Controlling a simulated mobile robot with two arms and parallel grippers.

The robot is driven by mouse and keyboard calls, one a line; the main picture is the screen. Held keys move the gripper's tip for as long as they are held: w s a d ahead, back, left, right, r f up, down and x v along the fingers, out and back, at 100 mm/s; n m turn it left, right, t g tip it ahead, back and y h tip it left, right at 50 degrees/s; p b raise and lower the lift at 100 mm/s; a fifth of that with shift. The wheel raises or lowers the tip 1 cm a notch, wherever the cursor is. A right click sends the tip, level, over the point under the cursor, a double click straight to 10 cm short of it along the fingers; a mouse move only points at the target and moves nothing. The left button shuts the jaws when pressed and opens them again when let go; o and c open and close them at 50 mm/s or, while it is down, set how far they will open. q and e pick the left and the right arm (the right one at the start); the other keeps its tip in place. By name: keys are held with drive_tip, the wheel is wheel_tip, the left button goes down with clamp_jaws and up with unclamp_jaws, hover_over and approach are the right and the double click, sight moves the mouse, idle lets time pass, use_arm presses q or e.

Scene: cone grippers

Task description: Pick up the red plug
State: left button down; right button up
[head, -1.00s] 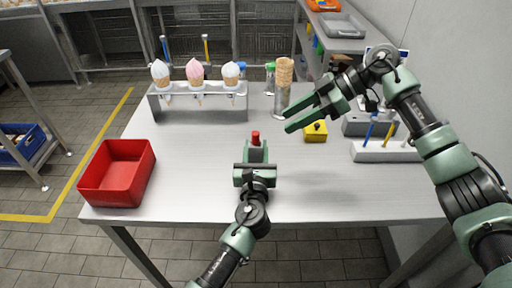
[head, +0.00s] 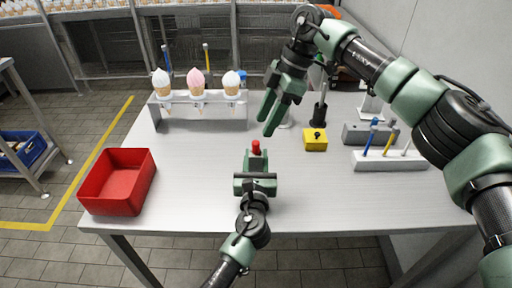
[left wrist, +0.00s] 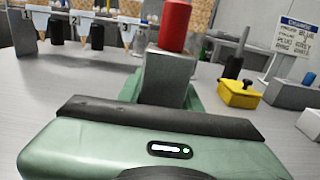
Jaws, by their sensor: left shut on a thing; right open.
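The red plug (head: 256,147) stands upright at the middle of the table, between the fingers of my left gripper (head: 255,160). In the left wrist view its red top (left wrist: 173,25) sits above a grey block-like part (left wrist: 165,78), with a green finger beside it. My left gripper is shut on it. The lower end is hidden by the gripper, so I cannot tell whether it touches the table. My right gripper (head: 267,125) is open and empty, pointing down above the table behind the plug.
A red bin (head: 118,182) stands at the table's left front. A rack (head: 205,115) of cones is at the back left. A yellow box (head: 315,141) and a white holder (head: 390,160) with sticks are to the right. The front right of the table is clear.

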sight(257, 142)
drive_tip(key=x, duration=0.8)
drive_tip(key=shift+w+d, duration=0.1)
drive_tip(key=shift+w, duration=0.2)
clamp_jaws()
